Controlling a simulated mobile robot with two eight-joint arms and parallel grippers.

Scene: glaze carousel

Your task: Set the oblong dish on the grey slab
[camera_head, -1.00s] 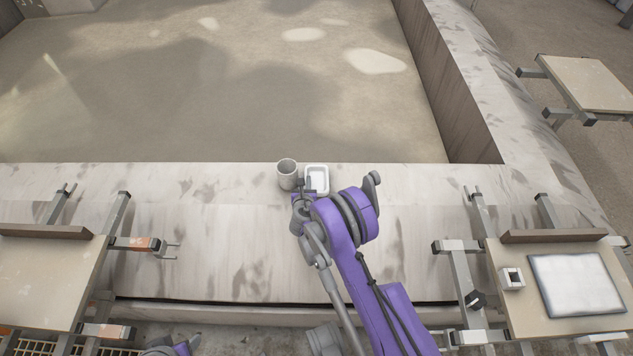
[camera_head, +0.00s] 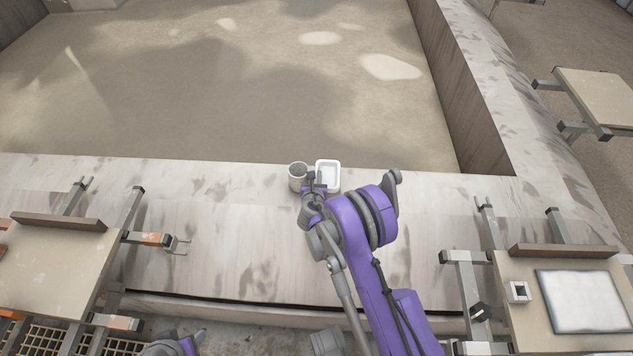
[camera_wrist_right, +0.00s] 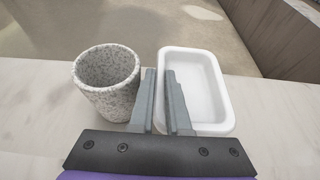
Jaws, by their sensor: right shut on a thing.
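The oblong dish (camera_head: 333,164) is white, rectangular and hollow, at the far edge of the pale ledge, right of a speckled cup. In the right wrist view the dish (camera_wrist_right: 203,85) appears empty. My right gripper (camera_head: 315,182) is shut on its left wall, with one finger inside and one outside, beside the cup; the fingers also show in the wrist view (camera_wrist_right: 162,85). The dish seems slightly raised off the ledge. The slab (camera_head: 582,301), pale grey with a dark border, lies bare on the right board. My left arm shows at the bottom edge; its jaws are unclear.
The speckled cup (camera_head: 297,182) stands close to the left finger. A small white hollow block (camera_head: 518,291) sits left of the slab on the right board (camera_head: 530,339). A raised bar (camera_head: 563,251) runs behind the slab. The ledge (camera_head: 220,235) is otherwise clear.

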